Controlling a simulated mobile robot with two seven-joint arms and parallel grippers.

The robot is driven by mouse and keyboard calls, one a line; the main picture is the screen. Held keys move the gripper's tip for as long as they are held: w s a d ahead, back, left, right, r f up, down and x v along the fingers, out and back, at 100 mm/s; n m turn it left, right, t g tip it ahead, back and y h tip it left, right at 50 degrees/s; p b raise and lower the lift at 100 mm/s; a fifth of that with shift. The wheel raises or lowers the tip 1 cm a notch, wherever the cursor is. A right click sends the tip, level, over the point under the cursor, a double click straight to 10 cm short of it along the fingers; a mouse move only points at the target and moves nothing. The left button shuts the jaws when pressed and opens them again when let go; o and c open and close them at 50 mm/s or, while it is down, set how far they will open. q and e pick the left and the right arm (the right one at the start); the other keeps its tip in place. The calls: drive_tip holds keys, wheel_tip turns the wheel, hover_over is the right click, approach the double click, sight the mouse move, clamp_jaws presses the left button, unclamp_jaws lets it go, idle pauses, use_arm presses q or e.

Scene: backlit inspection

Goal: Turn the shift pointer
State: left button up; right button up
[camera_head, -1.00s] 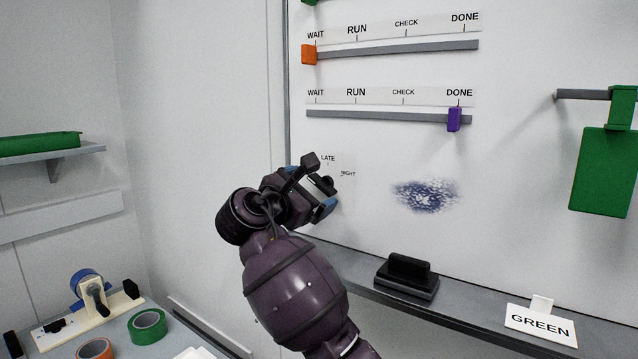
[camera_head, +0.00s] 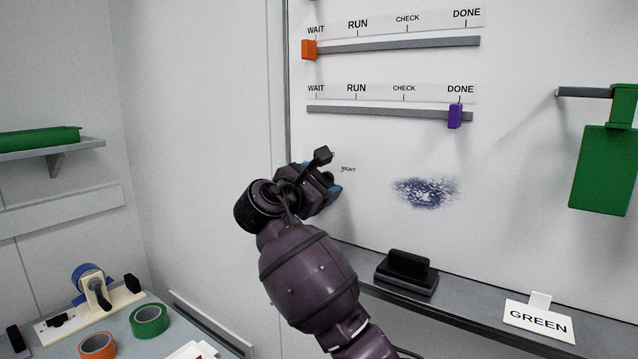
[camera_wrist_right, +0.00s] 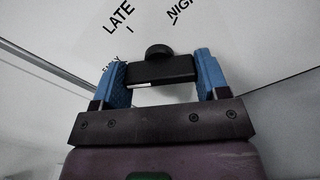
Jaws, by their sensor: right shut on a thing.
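The shift pointer (camera_wrist_right: 160,71) is a black bar with a round end, seen in the right wrist view on the white board. My right gripper (camera_wrist_right: 162,78) has its two blue fingers on either side of the bar and is shut on it. Printed marks LATE (camera_wrist_right: 118,16) and NIGHT (camera_wrist_right: 183,8) lie beyond it; a small EARLY mark is partly hidden by the left finger. In the head view my right gripper (camera_head: 329,186) is at the board's lower left and hides the pointer. NIGHT (camera_head: 348,169) shows just right of it. My left gripper is not in view.
Above are sliders with an orange tab (camera_head: 309,50) and a purple tab (camera_head: 454,116). A blue smudge (camera_head: 425,192) is right of the gripper. A black eraser (camera_head: 407,270) and a GREEN card (camera_head: 539,320) are on the ledge. A green holder (camera_head: 604,170) hangs right.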

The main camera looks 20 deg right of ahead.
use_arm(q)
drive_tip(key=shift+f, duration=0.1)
use_arm(e)
drive_tip(key=shift+m, duration=0.4)
drive_tip(key=m+b, duration=0.1)
drive_tip(key=m, duration=0.1)
drive_tip(key=shift+f+m, duration=0.1)
drive_tip(key=shift+m, duration=0.3)
drive_tip(key=m+b, duration=0.1)
drive_tip(key=m, duration=0.2)
drive_tip(key=shift+m, duration=0.3)
drive_tip(key=m+b, duration=0.1)
drive_tip(key=m, duration=0.2)
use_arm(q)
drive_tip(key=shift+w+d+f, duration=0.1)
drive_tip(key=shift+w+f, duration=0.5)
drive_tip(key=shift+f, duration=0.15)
use_arm(e)
drive_tip(key=shift+m, duration=0.7)
drive_tip(key=o, duration=0.9)
drive_tip(key=shift+o, duration=0.2)
